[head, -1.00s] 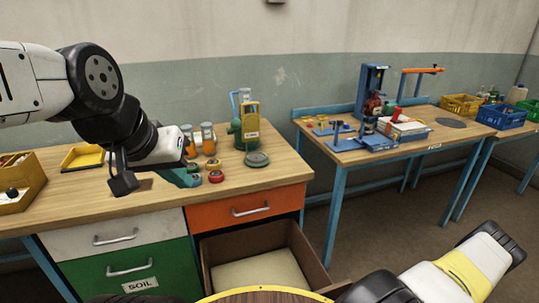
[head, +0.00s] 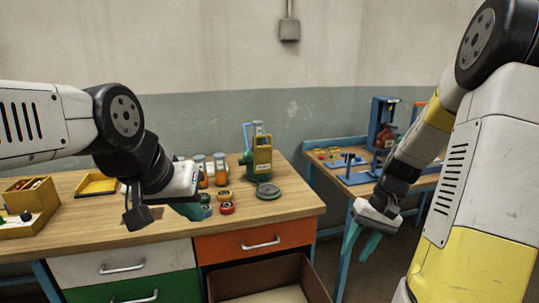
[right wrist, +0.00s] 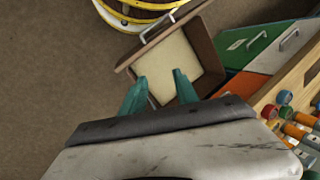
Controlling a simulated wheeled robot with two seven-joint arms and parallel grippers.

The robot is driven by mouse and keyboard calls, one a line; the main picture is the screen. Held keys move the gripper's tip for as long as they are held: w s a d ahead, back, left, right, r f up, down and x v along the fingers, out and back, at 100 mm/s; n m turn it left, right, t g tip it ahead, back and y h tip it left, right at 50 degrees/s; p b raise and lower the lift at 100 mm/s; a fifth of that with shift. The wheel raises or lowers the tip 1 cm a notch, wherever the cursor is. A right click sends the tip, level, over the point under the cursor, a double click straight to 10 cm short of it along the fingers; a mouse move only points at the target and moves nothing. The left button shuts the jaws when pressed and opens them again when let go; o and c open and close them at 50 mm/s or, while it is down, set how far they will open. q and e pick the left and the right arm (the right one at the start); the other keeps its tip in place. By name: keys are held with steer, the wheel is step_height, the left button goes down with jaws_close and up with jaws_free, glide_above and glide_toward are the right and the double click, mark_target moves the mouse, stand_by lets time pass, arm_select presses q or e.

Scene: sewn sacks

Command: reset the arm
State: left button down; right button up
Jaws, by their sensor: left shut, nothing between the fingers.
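My left gripper (head: 188,209) hangs over the near edge of the wooden bench, its teal fingers shut and empty, partly hidden by its wrist. My right arm is raised at the right of the head view. My right gripper (head: 360,243) points down over the floor, to the right of the wooden bench, with nothing in it. In the right wrist view its two teal fingers (right wrist: 160,92) are apart, with the open drawer (right wrist: 170,66) behind them.
The open drawer (head: 310,284) juts out below the orange drawer (head: 254,243). Colored lids (head: 226,208), jars (head: 221,170) and a green-yellow device (head: 262,155) stand on the wooden bench (head: 92,230). A blue-framed table (head: 412,207) stands behind my right arm.

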steer(key=s+a+r+t+h, duration=0.1)
steer(key=s+a+r+t, duration=0.2)
steer(key=r, duration=0.6)
steer(key=s+a+r+n+t, duration=0.1)
steer(key=s+a+r+t, duration=0.3)
steer(key=s+r, duration=0.3)
step_height(320, 180, up, 3)
steer(key=shift+s+a+n+h, duration=0.15)
steer(key=shift+a+n+h, duration=0.2)
steer(key=shift+a, duration=0.25)
